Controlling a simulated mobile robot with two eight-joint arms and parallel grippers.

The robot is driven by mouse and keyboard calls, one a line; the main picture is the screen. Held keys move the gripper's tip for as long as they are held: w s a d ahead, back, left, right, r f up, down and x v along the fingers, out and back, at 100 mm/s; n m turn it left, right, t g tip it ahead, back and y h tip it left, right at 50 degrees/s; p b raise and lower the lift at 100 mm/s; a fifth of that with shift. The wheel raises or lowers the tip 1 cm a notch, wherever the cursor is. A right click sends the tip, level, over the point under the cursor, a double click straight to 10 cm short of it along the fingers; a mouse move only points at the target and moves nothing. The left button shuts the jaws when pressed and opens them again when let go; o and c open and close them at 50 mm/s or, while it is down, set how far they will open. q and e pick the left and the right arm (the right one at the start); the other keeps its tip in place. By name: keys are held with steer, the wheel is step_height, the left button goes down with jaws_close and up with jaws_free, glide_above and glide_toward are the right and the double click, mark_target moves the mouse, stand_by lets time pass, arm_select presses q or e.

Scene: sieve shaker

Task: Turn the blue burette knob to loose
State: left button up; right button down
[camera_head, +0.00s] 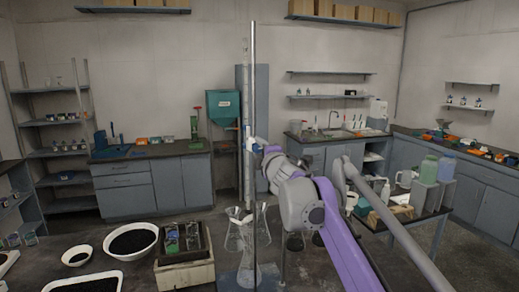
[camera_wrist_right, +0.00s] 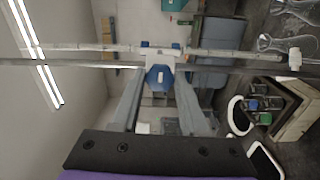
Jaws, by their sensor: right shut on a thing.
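The burette (camera_head: 246,90) stands upright beside a metal rod (camera_head: 254,70) in the head view. A white clamp with blue parts joins them at mid height. In the wrist view the burette (camera_wrist_right: 90,47) and rod run across the picture, and the blue knob (camera_wrist_right: 160,78) faces the camera below the white clamp (camera_wrist_right: 160,58). My right gripper (camera_wrist_right: 159,84) has its two fingers on either side of the knob, shut on it. In the head view my right gripper (camera_head: 264,152) reaches the clamp from the right; its wrist partly hides the fingers. My left gripper is not in view.
Glass flasks (camera_head: 238,232) stand around the foot of the rod. A tray (camera_head: 184,243) and white bowls (camera_head: 131,240) are on the bench at left. A side table (camera_head: 400,222) with bottles stands at right, behind my right arm.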

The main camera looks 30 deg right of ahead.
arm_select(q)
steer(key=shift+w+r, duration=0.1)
arm_select(e)
steer(key=shift+n, duration=0.3)
steer(key=shift+c, duration=2.2)
jaws_free()
steer(key=shift+s, duration=0.1)
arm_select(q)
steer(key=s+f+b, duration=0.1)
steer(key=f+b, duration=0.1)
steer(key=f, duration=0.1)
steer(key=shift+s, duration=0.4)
arm_select(e)
steer(key=v, duration=1)
steer(key=shift+s, duration=0.3)
steer(key=shift+a, duration=0.15)
